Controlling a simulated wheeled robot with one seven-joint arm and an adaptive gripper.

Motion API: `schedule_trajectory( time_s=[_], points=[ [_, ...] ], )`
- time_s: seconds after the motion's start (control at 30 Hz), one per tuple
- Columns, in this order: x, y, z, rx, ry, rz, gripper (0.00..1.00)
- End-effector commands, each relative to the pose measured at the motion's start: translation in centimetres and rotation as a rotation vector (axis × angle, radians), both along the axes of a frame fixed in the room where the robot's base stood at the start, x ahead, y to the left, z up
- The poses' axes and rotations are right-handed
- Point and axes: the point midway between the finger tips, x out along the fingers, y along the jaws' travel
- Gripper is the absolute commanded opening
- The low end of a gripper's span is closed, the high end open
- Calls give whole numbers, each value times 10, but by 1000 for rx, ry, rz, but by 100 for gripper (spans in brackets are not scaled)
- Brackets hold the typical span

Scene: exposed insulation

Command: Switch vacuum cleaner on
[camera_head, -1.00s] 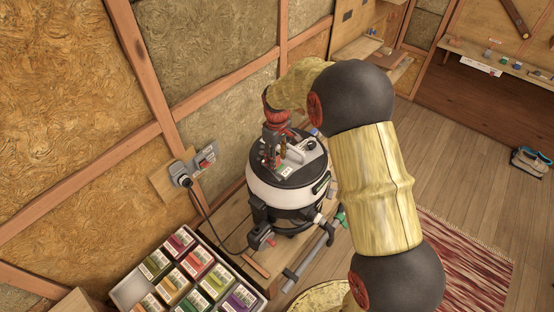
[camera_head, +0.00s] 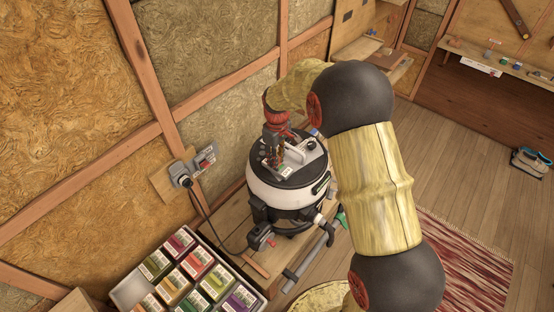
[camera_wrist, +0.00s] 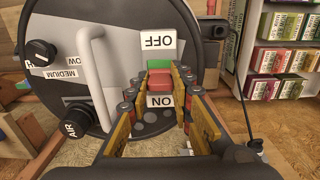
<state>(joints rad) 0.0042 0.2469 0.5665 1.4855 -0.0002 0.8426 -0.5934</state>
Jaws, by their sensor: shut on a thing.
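The vacuum cleaner (camera_head: 290,190) is a round canister with a white band and a dark lid, standing on a low wooden platform beside the wall. My gripper (camera_head: 274,166) points down at its lid. The fingers partly hide the switch's sides.
The lid has a pale handle (camera_wrist: 97,75) and dark knobs (camera_wrist: 75,119). A power cord (camera_head: 208,217) runs to a wall outlet (camera_head: 187,181). A tray of colourful packets (camera_head: 190,268) stands at the front left. Open floor (camera_head: 455,165) lies to the right.

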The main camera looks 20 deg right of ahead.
Motion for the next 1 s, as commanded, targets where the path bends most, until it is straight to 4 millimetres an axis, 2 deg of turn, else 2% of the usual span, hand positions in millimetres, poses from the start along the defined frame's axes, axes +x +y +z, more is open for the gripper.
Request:
schedule_trajectory(
  time_s=[0.6,0.9,0.93,1.0],
  points=[
    [4,3,1,-72,111,0,0],
    [4,3,0,-75,112,-1,0],
    [4,3,0,-75,112,-1,23],
    [4,3,0,-75,112,-1,27]
  ],
)
